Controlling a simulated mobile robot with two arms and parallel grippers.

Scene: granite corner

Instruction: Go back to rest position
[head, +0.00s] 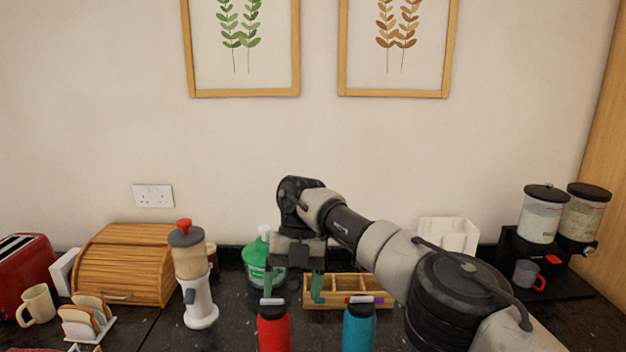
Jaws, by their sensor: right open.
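My right arm comes in from the lower right, and its gripper (293,287) points down over the counter with its two fingers apart. Nothing shows between the fingers. The gripper is above and behind a red bottle (273,328) in the picture, and a blue bottle (359,327) stands to its right. A green container with a white top (253,256) is partly hidden behind the gripper. My left gripper is not in view.
A wooden divided box (377,290) is right of the gripper. A white dispenser with a red knob (199,300), a bread box (122,262), toast rack (84,320), mug (37,304) and red toaster (24,270) stand left. Cereal dispensers (541,217) stand right.

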